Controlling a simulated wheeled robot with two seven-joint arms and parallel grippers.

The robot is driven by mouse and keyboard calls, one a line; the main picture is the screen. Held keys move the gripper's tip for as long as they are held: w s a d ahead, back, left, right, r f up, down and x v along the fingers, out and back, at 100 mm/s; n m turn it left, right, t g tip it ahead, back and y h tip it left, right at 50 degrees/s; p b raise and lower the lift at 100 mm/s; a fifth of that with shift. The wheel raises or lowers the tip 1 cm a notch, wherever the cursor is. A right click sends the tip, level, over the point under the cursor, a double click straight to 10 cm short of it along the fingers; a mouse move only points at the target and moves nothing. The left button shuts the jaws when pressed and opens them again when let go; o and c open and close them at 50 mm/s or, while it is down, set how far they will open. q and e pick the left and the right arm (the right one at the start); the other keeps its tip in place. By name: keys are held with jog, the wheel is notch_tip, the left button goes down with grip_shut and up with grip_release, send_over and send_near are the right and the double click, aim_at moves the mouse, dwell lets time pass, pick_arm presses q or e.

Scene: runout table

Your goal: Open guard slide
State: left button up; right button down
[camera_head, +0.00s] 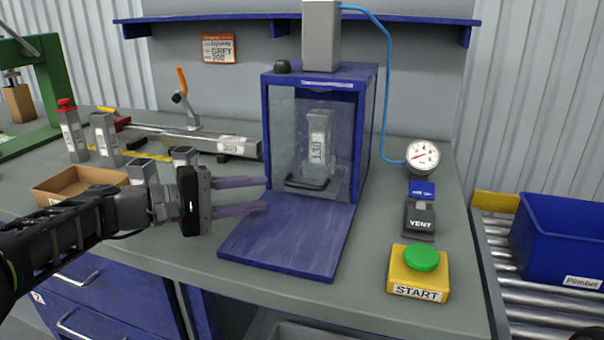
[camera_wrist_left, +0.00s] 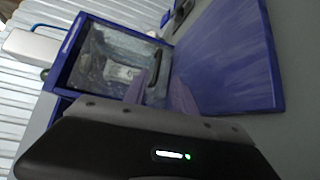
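The guard slide (camera_head: 293,125) is a clear panel across the front of a blue press box (camera_head: 368,125). It appears lowered, with a dark handle (camera_head: 308,184) at its bottom edge. Behind it stands a grey block marked 130 (camera_head: 320,140). My left gripper (camera_head: 264,194) is in front of the box at its lower left, above the blue front plate (camera_head: 290,235). Its two purple fingers are apart, with nothing between them, pointing toward the handle but left of it. The left wrist view shows the clear panel (camera_wrist_left: 98,55) beyond the fingers. My right gripper is not in view.
A yellow START box with a green button (camera_head: 421,258), a VENT valve (camera_head: 420,218) and a gauge (camera_head: 422,155) stand right of the box. Several grey blocks, a cardboard tray (camera_head: 75,180) and a rail (camera_head: 200,140) lie left. A blue bin (camera_head: 560,240) sits on rollers at right.

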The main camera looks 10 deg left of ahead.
aim_at(299, 187)
pick_arm(q)
jog(key=shift+w+r, duration=0.15)
jog(key=shift+w, duration=0.15)
jog(key=shift+s, duration=0.1)
jog(key=shift+x, duration=3.95)
jog(key=shift+c, duration=0.2)
grip_shut()
